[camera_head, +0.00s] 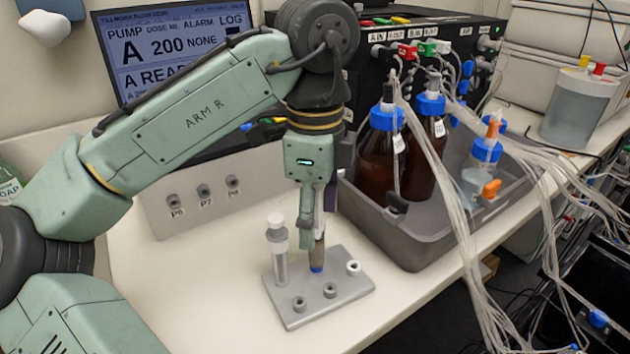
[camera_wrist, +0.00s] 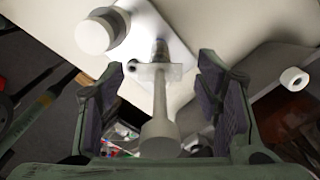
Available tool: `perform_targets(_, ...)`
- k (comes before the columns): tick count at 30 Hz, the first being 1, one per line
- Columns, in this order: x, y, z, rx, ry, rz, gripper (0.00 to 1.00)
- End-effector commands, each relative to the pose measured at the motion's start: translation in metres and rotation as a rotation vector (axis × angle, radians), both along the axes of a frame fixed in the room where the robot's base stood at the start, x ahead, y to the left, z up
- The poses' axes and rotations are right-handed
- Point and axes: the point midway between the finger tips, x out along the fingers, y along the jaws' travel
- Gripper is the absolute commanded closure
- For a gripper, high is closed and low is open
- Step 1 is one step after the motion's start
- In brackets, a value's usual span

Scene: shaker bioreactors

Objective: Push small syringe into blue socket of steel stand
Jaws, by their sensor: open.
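The steel stand (camera_head: 325,306) lies on the white bench with a blue socket (camera_head: 316,268) at its back. The small syringe (camera_head: 318,253), with a brownish barrel, stands upright with its lower end at the blue socket; how deep it sits I cannot tell. My gripper (camera_head: 312,232) points down around its upper part and hides it there. In the wrist view, the small syringe's pale flange and plunger (camera_wrist: 160,105) lie between my open fingers (camera_wrist: 165,95), with gaps on both sides. A larger white-capped syringe (camera_head: 278,250) stands upright in the stand, left of my gripper.
The stand also has grey sockets (camera_head: 299,303) in front and a white-ringed socket (camera_head: 353,267) at right. A grey tray (camera_head: 420,245) with bottles is close on the right. A panel with ports (camera_head: 204,192) stands behind. Bench left of the stand is clear.

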Motion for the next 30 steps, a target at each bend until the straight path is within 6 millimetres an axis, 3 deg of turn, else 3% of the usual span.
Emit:
perform_targets(9, 0.0, 0.0, 0.066, 0.003, -0.004, 0.006, 0.41)
perform_targets(15, 0.0, 0.0, 0.096, 0.002, -0.001, 0.005, 0.41)
perform_targets(21, -0.001, 0.0, 0.108, 0.0, -0.001, 0.001, 0.41)
perform_targets(30, -0.001, 0.0, 0.109, 0.0, -0.001, 0.0, 0.41)
